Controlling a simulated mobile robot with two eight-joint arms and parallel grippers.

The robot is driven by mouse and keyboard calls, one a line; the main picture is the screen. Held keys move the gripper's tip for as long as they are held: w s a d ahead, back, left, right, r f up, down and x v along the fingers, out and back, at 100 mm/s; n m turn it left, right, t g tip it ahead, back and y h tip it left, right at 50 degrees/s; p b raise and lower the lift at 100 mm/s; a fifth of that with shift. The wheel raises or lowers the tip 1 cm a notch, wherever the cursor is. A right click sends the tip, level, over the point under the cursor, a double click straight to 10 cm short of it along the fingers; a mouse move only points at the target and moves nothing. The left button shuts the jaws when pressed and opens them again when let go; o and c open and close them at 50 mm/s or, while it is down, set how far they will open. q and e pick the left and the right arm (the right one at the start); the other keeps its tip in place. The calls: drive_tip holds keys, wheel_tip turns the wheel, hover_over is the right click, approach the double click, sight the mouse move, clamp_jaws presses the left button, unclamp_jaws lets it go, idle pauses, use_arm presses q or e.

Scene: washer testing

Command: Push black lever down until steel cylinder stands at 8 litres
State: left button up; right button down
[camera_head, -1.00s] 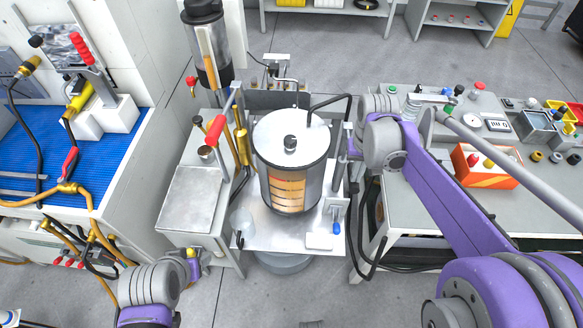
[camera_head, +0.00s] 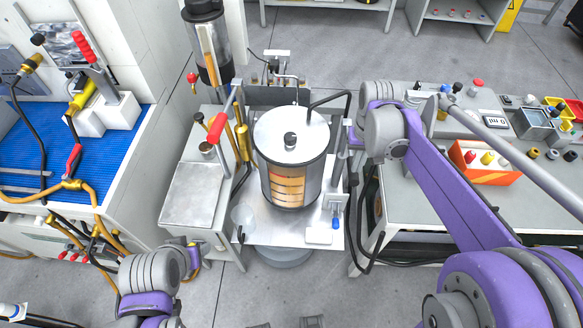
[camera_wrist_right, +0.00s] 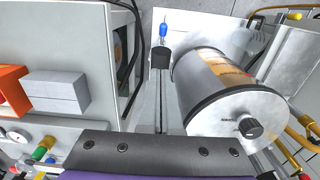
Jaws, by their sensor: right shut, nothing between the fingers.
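The steel cylinder (camera_head: 291,142) stands upright in the middle of the head view, with a round lid, a dark knob and an orange banded window on its side. In the right wrist view, the cylinder (camera_wrist_right: 238,112) fills the right side. A thin black bent bar or hose (camera_head: 330,101) runs from its lid to the right; I cannot tell if this is the lever. My right gripper (camera_wrist_right: 160,57) is shut and empty beside the cylinder, with a blue-handled part (camera_wrist_right: 163,29) just past its tip. My left arm is low at the left; its fingers are not clear.
A grey bench (camera_head: 418,210) with an orange box (camera_head: 483,163) stands at the right. A small steel table (camera_head: 192,192) with a red-handled part (camera_head: 217,127) is left of the cylinder. A blue mat (camera_head: 105,160) lies further left. Hoses hang near the stand.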

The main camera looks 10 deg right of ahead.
drive_tip(key=shift+s+f+b, duration=0.1)
drive_tip(key=shift+f+b, duration=1.05)
drive_tip(key=shift+f, duration=0.75)
use_arm(q)
wheel_tip(320, 180, down, 9)
drive_tip(key=s+b, duration=0.2)
drive_tip(key=b, duration=0.3)
drive_tip(key=shift+s+g, duration=0.15)
drive_tip(key=shift+g, duration=0.15)
use_arm(e)
wheel_tip(320, 180, down, 8)
use_arm(q)
drive_tip(key=shift+r, duration=0.15)
use_arm(e)
drive_tip(key=shift+r, duration=0.1)
wheel_tip(320, 180, up, 12)
drive_tip(key=p, duration=0.7)
use_arm(q)
wheel_tip(320, 180, up, 9)
drive_tip(key=w, duration=0.2)
drive_tip(key=shift+w, duration=0.25)
drive_tip(key=shift+s, duration=0.15)
